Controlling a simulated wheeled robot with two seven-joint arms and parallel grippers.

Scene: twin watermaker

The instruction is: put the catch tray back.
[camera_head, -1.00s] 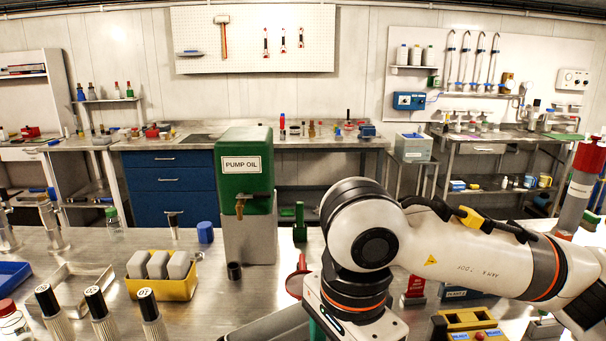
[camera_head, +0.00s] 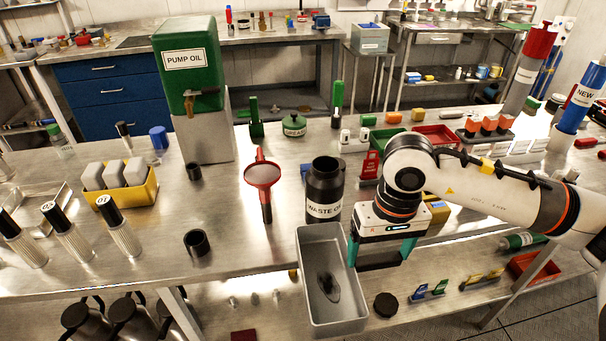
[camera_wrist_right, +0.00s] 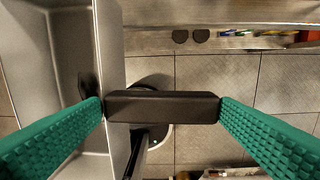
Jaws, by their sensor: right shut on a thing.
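The catch tray (camera_head: 308,262) is a deep grey rectangular box, open at the top, with a dark puddle (camera_head: 328,287) on its floor. It hangs in front of the bench's front edge, roughly level. My right gripper (camera_head: 381,261) is at its right side. In the right wrist view, the green fingers are shut on the tray's black handle (camera_wrist_right: 162,107), which sticks out from the tray wall (camera_wrist_right: 109,50). The tray's far end is close to the bench edge in the head view; I cannot tell whether they touch. My left gripper is not in view.
On the bench, a black waste oil bottle (camera_head: 325,188) stands just behind the tray, with a red funnel (camera_head: 262,175) to its left. The pump oil tank (camera_head: 187,70) and a black cup (camera_head: 197,243) are further left. A lower shelf (camera_head: 455,298) holds small items. Floor shows below the tray.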

